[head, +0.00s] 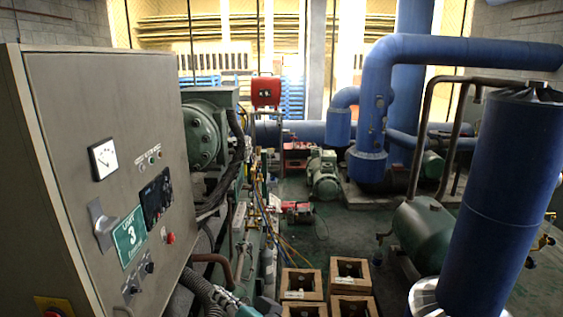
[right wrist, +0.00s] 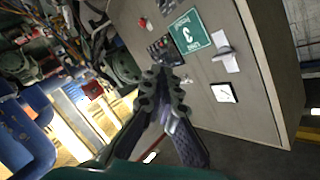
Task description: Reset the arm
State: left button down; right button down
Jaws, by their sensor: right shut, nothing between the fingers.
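My right gripper (right wrist: 164,80) shows in the right wrist view with its dark, knobbly fingers close together, shut and empty. Its fingertips point toward the grey control cabinet (right wrist: 250,115), which shows tilted there; I cannot tell the gap between them. I cannot make out the right gripper clearly in the head view. My left gripper is in neither view.
Green machinery (head: 203,140) with hoses stands just beyond the cabinet. Several wooden crates (head: 302,279) stand on the floor at bottom centre. A large blue cylinder (head: 505,190) and a green tank (head: 428,235) stand at the right. Open floor (head: 345,240) lies between.

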jog(key=s+d+f+g+h+b, duration=0.1)
jog(key=s+d+f+h+b, duration=0.2)
jog(key=d+f, duration=0.7)
jog(key=s+d+f+g+h+b, duration=0.1)
jog(key=d+f+h+b, duration=0.3)
jog(key=d+f, duration=0.6)
jog(key=s+d+f+g+h+b, duration=0.2)
jog(key=s+d+f+h+b, duration=0.1)
jog(key=d+f, duration=0.7)
notch_tip(320, 180, down, 4)
jog(key=shift+s+f+h+b, duration=0.1)
jog(key=shift+s+h+b, duration=0.2)
jog(key=shift+s+b, duration=0.6)
jog(key=shift+w+a, duration=0.1)
jog(key=shift+w, duration=0.05)
